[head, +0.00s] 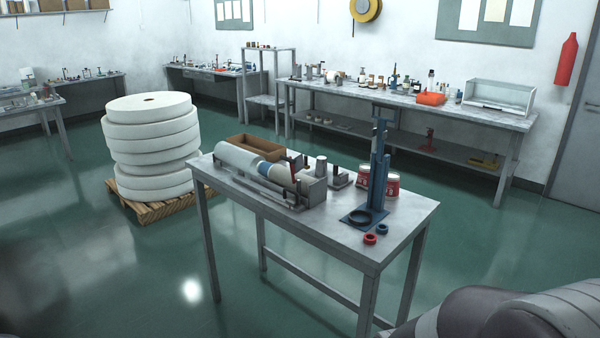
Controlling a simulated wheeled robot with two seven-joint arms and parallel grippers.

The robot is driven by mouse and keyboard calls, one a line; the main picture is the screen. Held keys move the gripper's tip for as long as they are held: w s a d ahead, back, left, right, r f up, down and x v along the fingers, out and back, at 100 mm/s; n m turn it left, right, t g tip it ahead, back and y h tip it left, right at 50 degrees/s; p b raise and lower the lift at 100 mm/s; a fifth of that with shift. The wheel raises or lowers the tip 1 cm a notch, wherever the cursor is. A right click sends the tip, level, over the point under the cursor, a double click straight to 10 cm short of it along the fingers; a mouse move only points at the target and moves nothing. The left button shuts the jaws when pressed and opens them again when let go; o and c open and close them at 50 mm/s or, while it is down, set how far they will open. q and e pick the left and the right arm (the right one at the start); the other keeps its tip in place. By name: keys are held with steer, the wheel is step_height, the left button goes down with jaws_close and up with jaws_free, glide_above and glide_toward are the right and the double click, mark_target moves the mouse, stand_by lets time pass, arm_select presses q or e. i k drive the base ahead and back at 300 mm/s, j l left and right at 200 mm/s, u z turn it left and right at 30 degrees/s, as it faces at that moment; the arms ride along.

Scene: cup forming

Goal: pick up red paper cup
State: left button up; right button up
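Two red and white paper cups stand behind the blue press (379,165) on the grey metal table (405,215). One red cup (393,186) shows to the right of the press column. The other red cup (364,183) is on its left and partly hidden by it. Neither gripper shows. A grey and white arm part of mine fills the bottom right corner, well apart from the cups.
A forming machine with a white roll (238,160) takes up the table's left half. Red rings (370,239) lie by the press base. White paper rolls (150,135) stand on a pallet to the left. A cluttered bench (500,115) lines the back wall. Green floor lies open in front.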

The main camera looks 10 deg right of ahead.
mark_target(364, 171)
steer(key=i+l+u, duration=0.2)
steer(key=l+u, duration=1.25)
steer(key=l, duration=0.25)
